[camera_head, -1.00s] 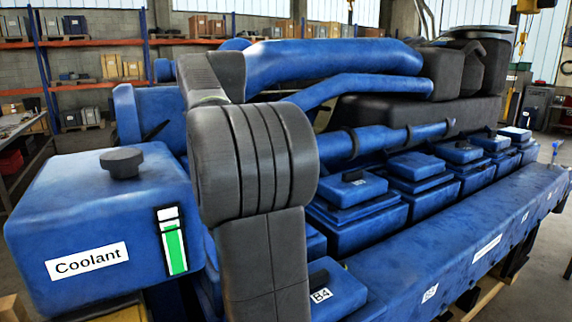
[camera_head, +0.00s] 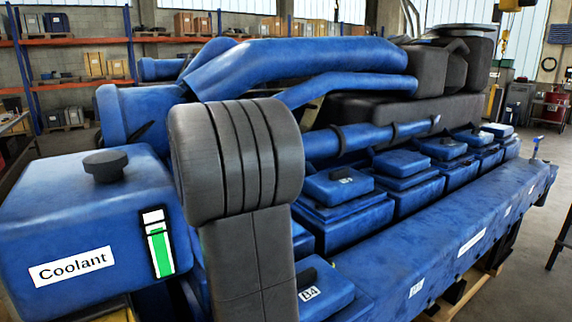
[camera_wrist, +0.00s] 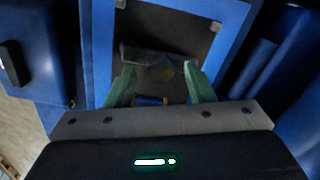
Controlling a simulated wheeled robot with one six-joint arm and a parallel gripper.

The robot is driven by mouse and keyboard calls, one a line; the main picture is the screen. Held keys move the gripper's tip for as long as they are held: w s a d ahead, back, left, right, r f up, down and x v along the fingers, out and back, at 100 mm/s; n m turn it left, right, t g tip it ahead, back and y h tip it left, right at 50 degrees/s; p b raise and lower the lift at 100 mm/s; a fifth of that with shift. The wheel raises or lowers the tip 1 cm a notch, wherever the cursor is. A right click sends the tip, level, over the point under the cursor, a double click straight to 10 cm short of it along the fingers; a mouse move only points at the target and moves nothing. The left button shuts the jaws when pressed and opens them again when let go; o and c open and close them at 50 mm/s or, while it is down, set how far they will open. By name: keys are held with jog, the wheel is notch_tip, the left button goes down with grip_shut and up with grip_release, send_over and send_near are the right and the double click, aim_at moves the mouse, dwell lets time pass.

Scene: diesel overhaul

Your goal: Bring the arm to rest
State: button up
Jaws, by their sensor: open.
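My gripper (camera_wrist: 160,88) shows in the wrist view with its two green fingers spread apart. No held thing can be made out between them. Beyond the fingertips is a dark recessed panel (camera_wrist: 187,28) inside a blue frame, with a dim grey block-like shape (camera_wrist: 150,55) in front of it; I cannot tell what that is. In the head view my grey arm stands in front of the blue engine (camera_head: 300,70), and my gripper is hidden or out of view there.
The blue coolant tank (camera_head: 85,225) is close to the left of my arm. Blue cylinder covers, one marked B4 (camera_head: 325,290), line the engine on the right. Shelves with boxes (camera_head: 95,65) stand behind. Open floor (camera_head: 545,180) shows at the right.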

jog(key=shift+r, duration=0.1)
notch_tip(320, 180, up, 14)
notch_tip(320, 180, down, 14)
jog(key=shift+f, duration=0.25)
jog(key=shift+r+n, duration=0.15)
jog(key=shift+n, duration=0.35)
jog(key=n, duration=1.3)
jog(key=shift+n, duration=2.6)
